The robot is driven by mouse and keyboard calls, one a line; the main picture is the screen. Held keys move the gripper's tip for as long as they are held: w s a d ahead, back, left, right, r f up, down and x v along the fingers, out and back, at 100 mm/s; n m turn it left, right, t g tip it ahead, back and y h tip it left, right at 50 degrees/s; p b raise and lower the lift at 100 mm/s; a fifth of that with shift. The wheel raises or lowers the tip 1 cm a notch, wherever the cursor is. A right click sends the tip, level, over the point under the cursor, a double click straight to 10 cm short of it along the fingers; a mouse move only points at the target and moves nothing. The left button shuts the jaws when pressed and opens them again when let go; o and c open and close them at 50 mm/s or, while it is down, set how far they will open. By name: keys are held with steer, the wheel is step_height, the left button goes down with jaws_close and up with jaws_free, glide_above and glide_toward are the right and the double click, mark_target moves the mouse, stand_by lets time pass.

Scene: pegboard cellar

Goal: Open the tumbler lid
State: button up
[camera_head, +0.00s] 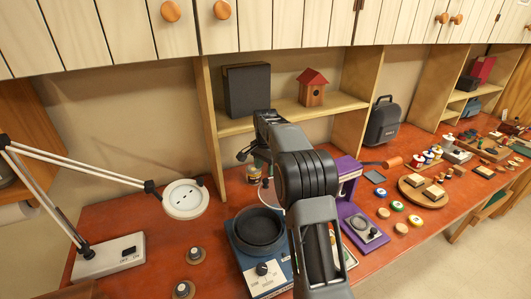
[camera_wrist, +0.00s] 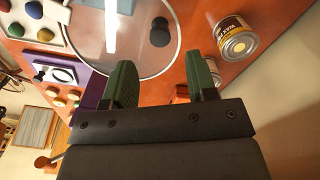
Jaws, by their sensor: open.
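The tumbler (camera_head: 258,282) stands on the red bench, a blue box with a dial on its front and a dark round drum (camera_head: 258,230) on top. A clear round lid with a thin rim (camera_head: 264,196) shows behind the drum, partly hidden by my arm; it appears raised and tilted. In the wrist view the clear lid (camera_wrist: 125,40) lies just beyond my fingertips, with a dark knob (camera_wrist: 160,32) visible in its area. My gripper (camera_wrist: 163,80) is open, with green pads and nothing between them. Whether a finger touches the lid I cannot tell.
A labelled can (camera_wrist: 235,38) stands close to my gripper. A white magnifier lamp (camera_head: 185,199) is left of the tumbler, a purple machine (camera_head: 350,195) right of it. Wooden shelving (camera_head: 290,117) rises behind. Two small knobs (camera_head: 195,255) (camera_head: 184,289) sit at front left.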

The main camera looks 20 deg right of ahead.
step_height(320, 180, up, 8)
stand_by(0.4)
steer(key=shift+a, duration=0.1)
stand_by(0.4)
